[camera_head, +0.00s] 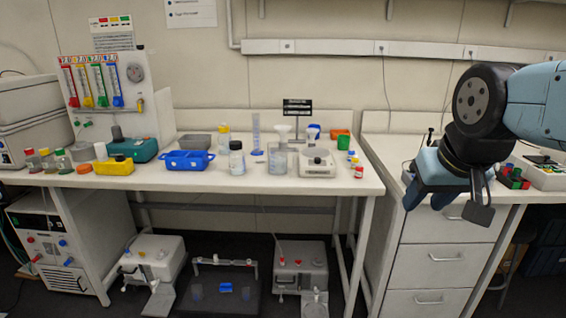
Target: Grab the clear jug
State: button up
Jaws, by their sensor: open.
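A clear vessel (278,160), which looks like the clear jug, stands upright on the white bench in front of a white funnel. It is small here, and I cannot make out a handle or spout. My gripper (446,203) hangs at the right, pointing down, in front of the drawer cabinet's top edge. It is open and empty, well to the right of the vessel and apart from it.
Left of the vessel stand a dark-capped bottle (237,158), a tall blue-tinted cylinder (256,130) and a blue tray (187,162). A white scale (318,163) stands close on its right. The bench (220,183) is clear along its front edge. A drawer cabinet (435,253) is below my gripper.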

aim_at(278, 151)
jog(key=u, duration=0.4)
jog(key=i, duration=1)
jog(key=z, duration=0.4)
